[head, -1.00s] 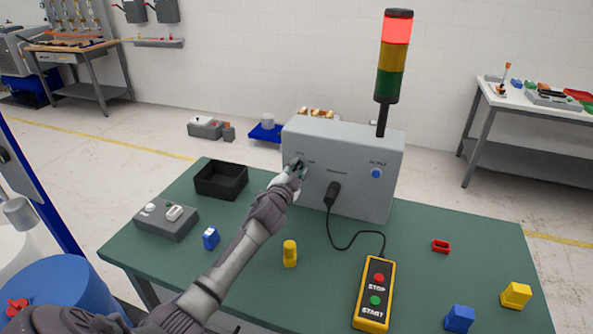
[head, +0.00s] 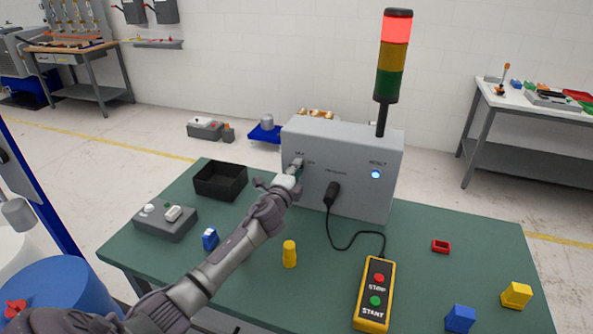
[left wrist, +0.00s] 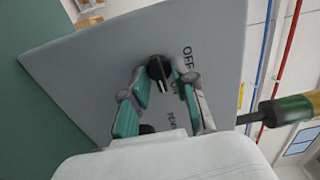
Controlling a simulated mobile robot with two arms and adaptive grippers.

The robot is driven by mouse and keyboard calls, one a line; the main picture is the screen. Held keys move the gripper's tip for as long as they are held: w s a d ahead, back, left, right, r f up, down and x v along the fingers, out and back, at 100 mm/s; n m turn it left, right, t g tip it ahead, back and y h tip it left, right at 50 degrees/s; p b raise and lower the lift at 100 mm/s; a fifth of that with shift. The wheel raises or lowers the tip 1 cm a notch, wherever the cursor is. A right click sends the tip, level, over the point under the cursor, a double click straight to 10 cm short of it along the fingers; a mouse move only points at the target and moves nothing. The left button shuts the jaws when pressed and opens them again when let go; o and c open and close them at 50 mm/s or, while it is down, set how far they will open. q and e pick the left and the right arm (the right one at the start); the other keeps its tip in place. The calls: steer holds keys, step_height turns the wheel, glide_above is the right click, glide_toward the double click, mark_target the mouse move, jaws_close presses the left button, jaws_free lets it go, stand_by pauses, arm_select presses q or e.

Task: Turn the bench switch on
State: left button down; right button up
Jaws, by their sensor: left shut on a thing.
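The bench switch is a black rotary knob (left wrist: 158,68) on the front of the grey control box (head: 345,150). In the left wrist view its pale-marked handle points down the picture, toward the ON label's side and away from OFF. My left gripper (head: 296,168) is at the box's left front, its fingers shut on the knob. The left wrist view shows the teal-padded fingers (left wrist: 161,80) on both sides of it. In the head view the gripper hides most of the knob. The blue RESET button (head: 376,174) glows. My right gripper is not in view.
The stack light (head: 390,85) shows red on top. A black tray (head: 221,181), a grey switch box (head: 165,222), a yellow piece (head: 289,254) and a STOP/START pendant (head: 374,294) stand on the green bench (head: 440,280). The pendant's cable loops before the box.

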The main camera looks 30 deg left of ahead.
arm_select(q)
steer(key=shift+f+m, duration=0.1)
steer(key=shift+m, duration=0.2)
steer(key=c, duration=1.2)
jaws_free()
steer(key=shift+c, duration=0.2)
steer(key=shift+s+d, duration=0.1)
steer(key=v, duration=1.2)
